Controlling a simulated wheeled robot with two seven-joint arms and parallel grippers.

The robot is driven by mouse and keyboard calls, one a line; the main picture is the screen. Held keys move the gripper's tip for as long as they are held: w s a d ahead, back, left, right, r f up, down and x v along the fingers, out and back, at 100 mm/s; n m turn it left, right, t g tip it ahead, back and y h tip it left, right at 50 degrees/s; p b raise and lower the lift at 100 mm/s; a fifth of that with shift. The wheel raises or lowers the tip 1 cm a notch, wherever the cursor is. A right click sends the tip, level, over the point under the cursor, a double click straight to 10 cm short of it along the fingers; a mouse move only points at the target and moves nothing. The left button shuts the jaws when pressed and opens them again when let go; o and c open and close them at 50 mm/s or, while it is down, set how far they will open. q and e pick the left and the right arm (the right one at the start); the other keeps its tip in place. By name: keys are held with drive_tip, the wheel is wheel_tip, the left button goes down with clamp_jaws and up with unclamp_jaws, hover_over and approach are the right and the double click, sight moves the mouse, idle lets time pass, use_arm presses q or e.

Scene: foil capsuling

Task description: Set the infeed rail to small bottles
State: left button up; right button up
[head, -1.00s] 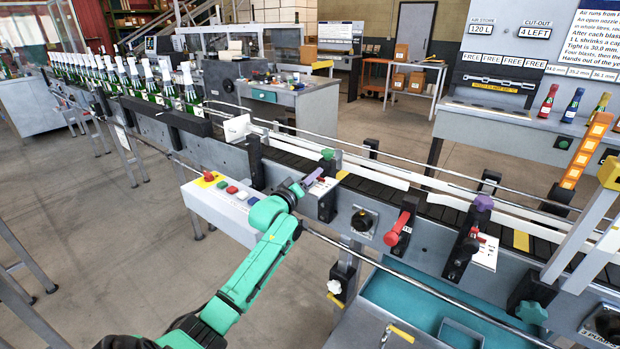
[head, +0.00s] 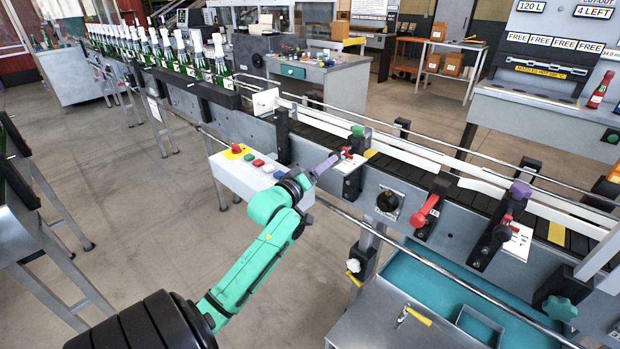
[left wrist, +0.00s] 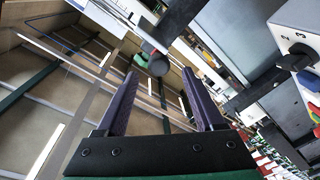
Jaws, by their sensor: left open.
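The infeed rail (head: 400,147) runs along the conveyor, from the bottle row toward the lower right. A black bracket (head: 352,181) on the conveyor's side carries a green knob (head: 357,131) and a white plate with a small red part (head: 347,153). My left gripper (head: 334,161), with purple fingers, is just left of that plate. Whether it touches anything there is unclear. In the left wrist view the left gripper (left wrist: 160,76) is open, its fingers apart. A dark round end with a red part (left wrist: 157,63) shows beyond the fingertips. My right gripper is out of view.
A button box (head: 248,172) stands left of my gripper. A red handle (head: 424,212) and a purple knob (head: 520,189) sit further right along the conveyor. Green bottles (head: 222,70) line the far infeed. A teal tray (head: 410,262) lies below. Floor at left is open.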

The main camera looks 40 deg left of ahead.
use_arm(q)
drive_tip(key=s, duration=0.6)
drive_tip(key=shift+d+b, duration=0.35)
drive_tip(key=shift+d, duration=0.05)
drive_tip(key=shift+s, duration=0.1)
drive_tip(key=s+d+f+m+g, duration=0.1)
drive_tip(key=s+f+g, duration=0.2)
drive_tip(key=f, duration=1)
drive_tip(key=s+d+f+m+g, duration=0.1)
drive_tip(key=s+f+m+g, duration=0.15)
drive_tip(key=f, duration=1.05)
drive_tip(key=s+d+f+m+g, duration=0.1)
drive_tip(key=s+f+g, duration=0.2)
drive_tip(key=f, duration=0.9)
drive_tip(key=s+d+f+m+g, duration=0.2)
drive_tip(key=s+d+f, duration=0.2)
drive_tip(key=s+f, duration=0.3)
drive_tip(key=s+d+f+m+g+h, duration=0.1)
drive_tip(key=s+d+f+m+g, duration=0.2)
drive_tip(key=s, duration=0.9)
drive_tip(key=s+d+f+m+g+h, duration=0.1)
drive_tip(key=s+d+f+m+g, duration=0.2)
drive_tip(key=s+d+f, duration=0.3)
drive_tip(key=s+f, duration=0.4)
drive_tip(key=f, duration=0.1)
drive_tip(key=shift+d+f, duration=0.3)
drive_tip(key=shift+f, duration=0.05)
